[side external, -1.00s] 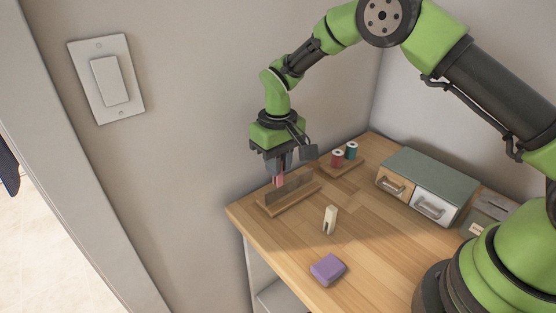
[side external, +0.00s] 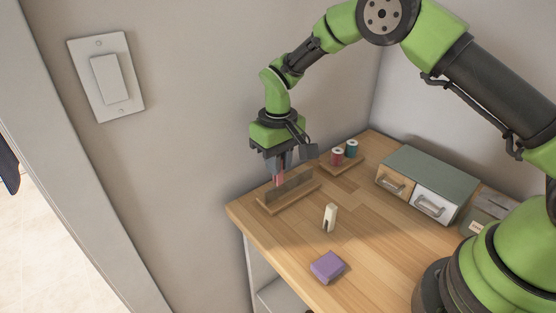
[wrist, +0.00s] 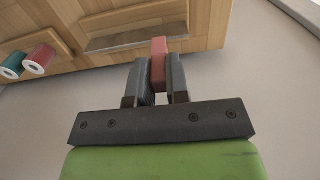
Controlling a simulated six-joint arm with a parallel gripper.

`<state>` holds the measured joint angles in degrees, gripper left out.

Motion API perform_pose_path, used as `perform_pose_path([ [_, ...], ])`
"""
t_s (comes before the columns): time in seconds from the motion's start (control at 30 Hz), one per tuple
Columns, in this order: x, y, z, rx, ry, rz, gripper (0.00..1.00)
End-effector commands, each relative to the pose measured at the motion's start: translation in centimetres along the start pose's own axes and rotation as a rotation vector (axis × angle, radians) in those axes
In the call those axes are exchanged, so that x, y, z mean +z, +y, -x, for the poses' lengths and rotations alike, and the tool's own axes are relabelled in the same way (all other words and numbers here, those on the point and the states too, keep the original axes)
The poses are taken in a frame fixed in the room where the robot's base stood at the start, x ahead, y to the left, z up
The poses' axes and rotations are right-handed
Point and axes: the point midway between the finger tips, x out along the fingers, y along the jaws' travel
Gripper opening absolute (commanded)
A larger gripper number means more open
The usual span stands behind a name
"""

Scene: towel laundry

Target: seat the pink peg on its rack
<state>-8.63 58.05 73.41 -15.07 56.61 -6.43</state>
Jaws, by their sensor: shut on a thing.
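The pink peg (side external: 280,180) is held upright between the fingers of my gripper (side external: 279,168), at the rack. It also shows in the wrist view (wrist: 159,52), where my gripper (wrist: 159,68) has a finger on each side of it. The rack (side external: 297,198) is a wooden base with a thin upright plate, near the far left part of the table. The peg is at the left part of the plate. The fingers hide its upper part, and I cannot tell whether it straddles the plate or stands beside it.
A cream peg (side external: 330,217) stands on the table (side external: 372,243). A purple folded cloth (side external: 327,267) lies at the front edge. Red (side external: 337,157) and teal (side external: 351,149) spools stand on a small board behind the rack. A drawer box (side external: 428,183) is at the right. The wall is close behind my gripper.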

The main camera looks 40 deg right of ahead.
Motion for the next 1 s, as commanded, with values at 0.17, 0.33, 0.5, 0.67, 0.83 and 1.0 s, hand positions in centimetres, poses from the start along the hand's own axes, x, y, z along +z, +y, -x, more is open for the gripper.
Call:
perform_pose_path([
  [0.17,0.0,0.0,0.0,0.000,0.000,0.000,0.00],
  [0.33,0.0,0.0,0.0,0.000,0.000,0.000,0.00],
  [0.5,0.0,0.0,-0.2,0.000,0.000,0.000,0.00],
  [0.67,0.0,0.0,-0.5,0.000,0.000,0.001,0.00],
  [0.83,0.0,0.0,-0.8,0.000,0.000,0.001,0.00],
  [1.0,0.0,0.0,-1.2,0.000,-0.001,0.000,0.00],
])
